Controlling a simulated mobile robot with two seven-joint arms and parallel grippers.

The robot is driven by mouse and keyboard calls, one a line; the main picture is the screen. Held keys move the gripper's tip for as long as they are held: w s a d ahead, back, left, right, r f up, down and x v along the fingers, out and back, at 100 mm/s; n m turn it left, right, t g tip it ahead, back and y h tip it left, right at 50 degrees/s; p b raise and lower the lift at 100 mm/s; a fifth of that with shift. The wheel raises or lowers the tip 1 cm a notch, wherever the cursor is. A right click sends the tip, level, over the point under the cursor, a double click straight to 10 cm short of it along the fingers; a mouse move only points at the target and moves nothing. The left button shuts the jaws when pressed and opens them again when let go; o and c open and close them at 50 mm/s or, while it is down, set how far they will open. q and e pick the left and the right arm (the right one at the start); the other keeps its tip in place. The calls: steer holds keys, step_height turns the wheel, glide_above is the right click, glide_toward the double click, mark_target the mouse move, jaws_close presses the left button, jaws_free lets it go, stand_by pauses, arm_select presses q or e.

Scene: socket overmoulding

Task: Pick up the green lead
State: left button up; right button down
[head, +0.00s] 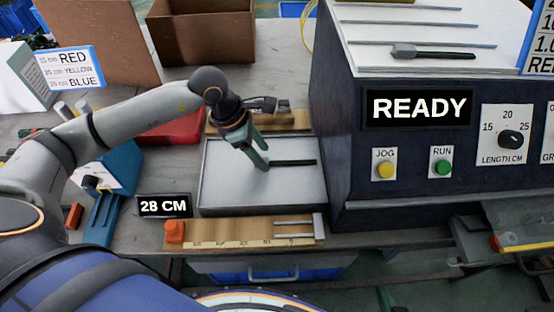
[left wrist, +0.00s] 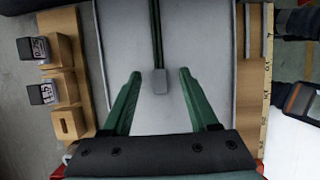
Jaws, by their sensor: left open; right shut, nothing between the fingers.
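The lead (head: 295,162) lies in a shallow grey tray (head: 222,192). It looks very dark in the head view and dark green in the left wrist view (left wrist: 155,35), with a grey block (left wrist: 160,82) at its near end. My left gripper (head: 258,157) is open above the tray, at the lead's left end. In the left wrist view its green fingers stand on either side of the grey block, with clear gaps. The left gripper partly hides that end in the head view. I cannot tell how high the fingertips are. My right gripper is not in view.
A dark machine (head: 410,160) reading READY stands close to the tray's right; another lead (head: 430,54) lies on its top. A wooden ruler board (head: 235,233) is in front of the tray, with a 28 CM display (head: 164,206) at left. A wooden holder (left wrist: 62,85) is behind.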

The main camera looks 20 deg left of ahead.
arm_select(q)
steer(key=shift+x, duration=0.85)
steer(key=shift+c, duration=0.2)
jaws_close()
